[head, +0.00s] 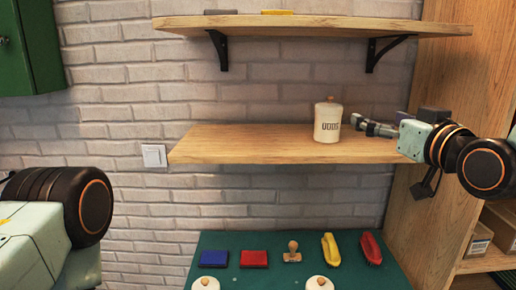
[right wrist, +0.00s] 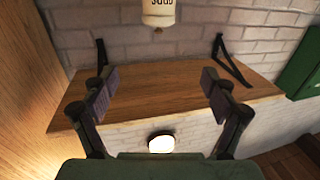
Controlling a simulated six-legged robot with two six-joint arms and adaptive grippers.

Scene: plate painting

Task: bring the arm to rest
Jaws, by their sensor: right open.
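My right gripper (head: 362,126) is at the right of the middle shelf (head: 240,145) in the head view, its fingers pointing left. In the right wrist view its two fingers (right wrist: 158,88) are spread wide with nothing between them. A white canister (head: 327,123) with dark lettering and a knobbed lid stands upright on that shelf, just left of the fingertips, with a small gap between. It also shows upside down at the top of the right wrist view (right wrist: 158,12). My left arm shows at the lower left of the head view; its gripper is out of view.
An upper shelf (head: 300,26) on black brackets hangs above. Below is a green board (head: 225,240) with blue and red pads, a stamp, yellow and red items and two white lidded things. A wooden cabinet (head: 430,200) is close on the right. The shelf's left half is clear.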

